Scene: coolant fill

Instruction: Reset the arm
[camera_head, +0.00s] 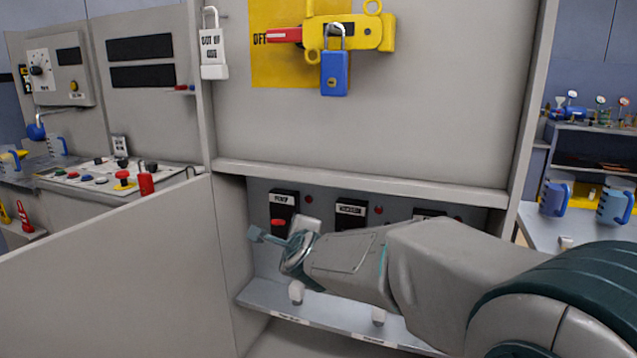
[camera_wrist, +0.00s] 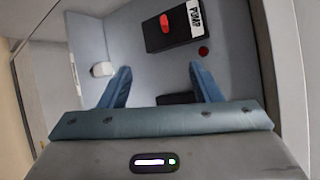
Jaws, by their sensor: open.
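My arm reaches from the right of the head view into the low recess of a grey cabinet. My gripper (camera_head: 262,235) is at the left part of this recess, in front of the panel and below the PUMP switch box (camera_head: 283,203). In the wrist view my gripper (camera_wrist: 160,70) has its two blue fingers well apart, with nothing between them. The black PUMP box (camera_wrist: 180,32) with its red switch (camera_wrist: 164,26) lies beyond the fingertips, apart from them.
The recess has side walls, a top ledge (camera_head: 360,182) and a lower shelf (camera_head: 340,315) close around my arm. A second switch box (camera_head: 351,214) is above my forearm. A blue padlock (camera_head: 334,74) hangs above on a yellow hasp. A grey panel (camera_head: 120,275) stands at left.

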